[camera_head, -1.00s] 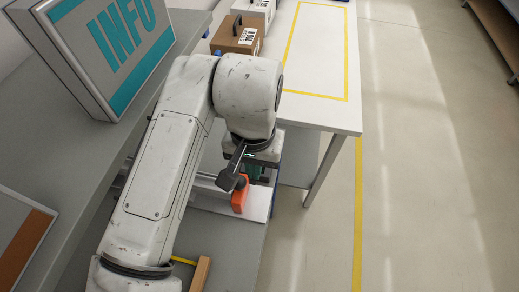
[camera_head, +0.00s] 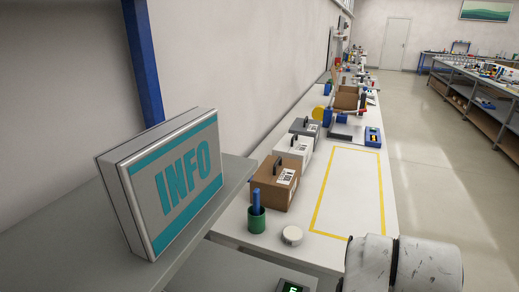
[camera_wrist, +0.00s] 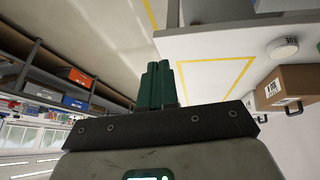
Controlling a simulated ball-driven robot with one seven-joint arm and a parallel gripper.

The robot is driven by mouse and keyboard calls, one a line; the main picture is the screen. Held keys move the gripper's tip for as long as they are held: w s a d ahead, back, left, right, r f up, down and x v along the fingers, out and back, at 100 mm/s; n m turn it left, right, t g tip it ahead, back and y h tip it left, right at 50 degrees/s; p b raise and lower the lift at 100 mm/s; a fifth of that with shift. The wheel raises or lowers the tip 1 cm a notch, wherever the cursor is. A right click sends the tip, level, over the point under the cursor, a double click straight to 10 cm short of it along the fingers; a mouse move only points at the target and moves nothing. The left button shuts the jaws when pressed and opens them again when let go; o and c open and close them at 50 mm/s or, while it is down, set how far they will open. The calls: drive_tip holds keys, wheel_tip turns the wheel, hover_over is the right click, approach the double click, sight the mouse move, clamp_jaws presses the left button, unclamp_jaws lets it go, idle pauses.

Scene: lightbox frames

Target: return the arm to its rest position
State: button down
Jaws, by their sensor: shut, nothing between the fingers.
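My arm (camera_head: 402,268) shows only as a white, scuffed rounded link at the bottom right of the head view. My gripper is outside the head view. In the wrist view the dark green fingers of my gripper (camera_wrist: 157,84) are together and empty, beyond a dark bracket. They touch nothing that I can see. The rest of the arm is hidden below the head view's lower edge.
A white table (camera_head: 347,190) with a yellow outline stands ahead, bearing a brown box (camera_head: 273,184), a green cup (camera_head: 256,222) and a round white object (camera_head: 291,235). An INFO sign (camera_head: 175,185) stands at left. The floor (camera_head: 440,190) at right is clear.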

drive_tip(key=s+d+f+n, duration=0.2)
drive_tip(key=s+d+f, duration=0.3)
drive_tip(key=d, duration=0.1)
drive_tip(key=s+a+f+n+g+y, duration=0.1)
drive_tip(key=s+a+f+y, duration=0.1)
drive_tip(key=s+f, duration=0.5)
drive_tip(key=s+a+f+n+g+y, duration=0.1)
drive_tip(key=s+a+f, duration=0.4)
drive_tip(key=s, duration=0.8)
wheel_tip(320, 180, down, 3)
drive_tip(key=shift+s+r+g+y, duration=0.15)
drive_tip(key=shift+s+g+y, duration=0.2)
drive_tip(key=shift+g+y, duration=0.3)
